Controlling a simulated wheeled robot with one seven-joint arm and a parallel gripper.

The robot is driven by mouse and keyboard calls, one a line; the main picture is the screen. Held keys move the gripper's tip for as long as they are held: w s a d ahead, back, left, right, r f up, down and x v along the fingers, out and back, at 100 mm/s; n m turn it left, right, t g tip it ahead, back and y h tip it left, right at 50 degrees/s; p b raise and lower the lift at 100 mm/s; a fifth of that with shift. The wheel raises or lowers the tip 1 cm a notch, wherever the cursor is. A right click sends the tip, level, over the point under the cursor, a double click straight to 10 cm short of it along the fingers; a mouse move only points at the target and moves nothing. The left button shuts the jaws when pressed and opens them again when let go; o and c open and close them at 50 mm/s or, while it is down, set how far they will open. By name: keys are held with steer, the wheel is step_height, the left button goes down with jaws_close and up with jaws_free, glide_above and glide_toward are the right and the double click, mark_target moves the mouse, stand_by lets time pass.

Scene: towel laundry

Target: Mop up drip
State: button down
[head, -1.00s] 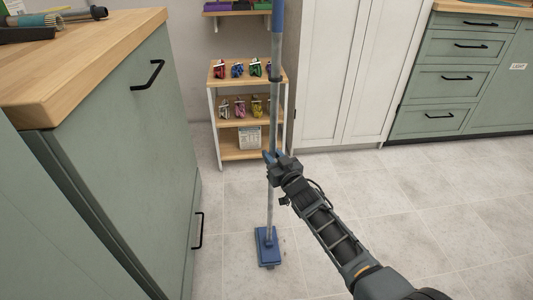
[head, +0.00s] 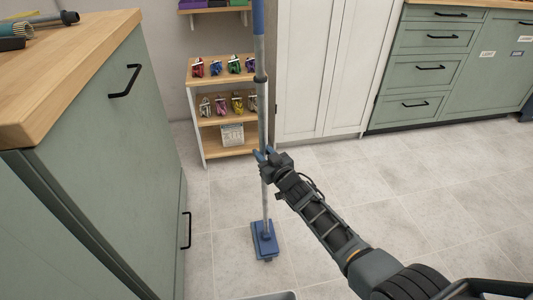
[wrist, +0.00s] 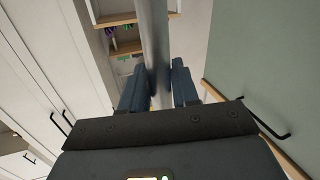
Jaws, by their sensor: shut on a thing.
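The mop has a grey pole with a blue upper grip (head: 258,20) and a blue flat head (head: 264,241). It stands nearly upright, with its head low at the floor; I cannot tell whether it touches. My gripper (head: 265,156) is shut around the mop's pole at about mid-height. In the wrist view, the grey pole (wrist: 154,40) runs between the two dark blue fingers of my gripper (wrist: 159,88). No drip is clearly visible on the floor.
A green cabinet (head: 100,170) with a wooden top stands close on the left. A small wooden shelf (head: 222,120) with colourful items is behind the mop. A white cupboard (head: 320,70) and green drawers (head: 415,70) line the back. A grey rim (head: 275,296) shows at the bottom edge. Tiled floor is open at right.

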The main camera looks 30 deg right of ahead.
steer(key=w+a+m+b, duration=0.1)
steer(key=w+a+b, duration=0.2)
steer(key=a+b, duration=0.7)
steer(key=shift+w+a, duration=0.4)
stand_by(1.1)
